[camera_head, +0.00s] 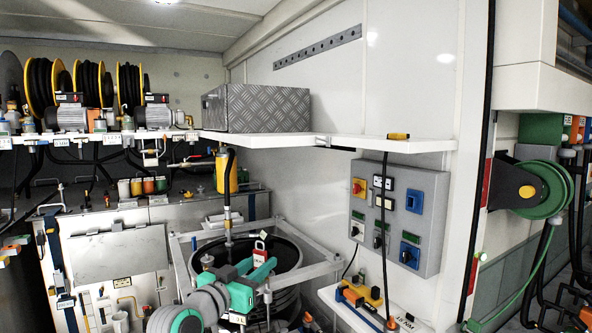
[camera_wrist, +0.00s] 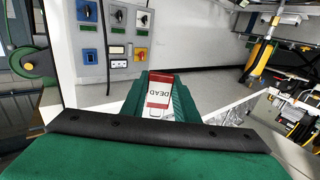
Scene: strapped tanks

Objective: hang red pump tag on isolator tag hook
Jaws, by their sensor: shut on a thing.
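My gripper (camera_head: 258,274) is shut on the red pump tag (camera_head: 259,252), a small red and white tag that stands up out of the jaws above the dark round tank. In the wrist view the tag (camera_wrist: 159,92) sits between the green fingers, its white face lettered "DEAD" and appearing upside down. A grey control panel (camera_head: 398,218) is on the white wall to the right of the gripper, apart from it. It carries a red and yellow isolator switch (camera_head: 359,187), which also shows in the wrist view (camera_wrist: 139,54). I cannot make out the tag hook.
A white shelf (camera_head: 370,143) with a metal chequer-plate box (camera_head: 256,108) runs above the tank. A black cable hangs in front of the panel. A low ledge (camera_head: 345,306) with yellow and blue tools lies below it. A green hose reel (camera_head: 540,190) is at the right.

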